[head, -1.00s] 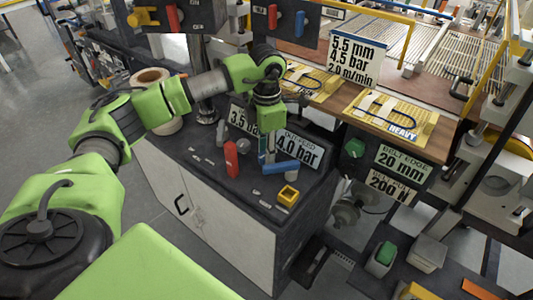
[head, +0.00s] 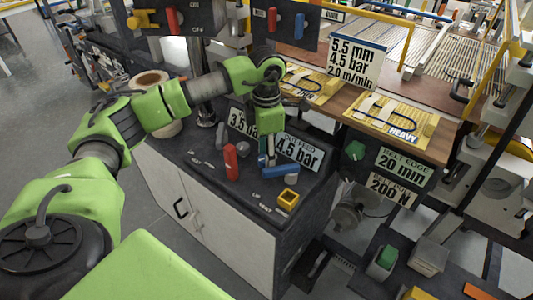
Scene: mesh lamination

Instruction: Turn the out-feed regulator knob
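The out-feed display (head: 299,152) on the dark console top reads 4.5 bar. My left gripper (head: 269,162) points down at the console just left of this display. Its narrow fingers and the spot beneath them overlap, so I cannot tell how far apart they are. The out-feed knob is not clearly visible; the gripper seems to cover that spot. A grey round knob (head: 243,149) stands to the left, near a partly covered display (head: 242,121) reading 3.5. My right gripper is not in view.
A sign (head: 355,62) behind reads 5.5 mm, 4.5 bar, 2.0 m/min. The console's front area is mostly clear.

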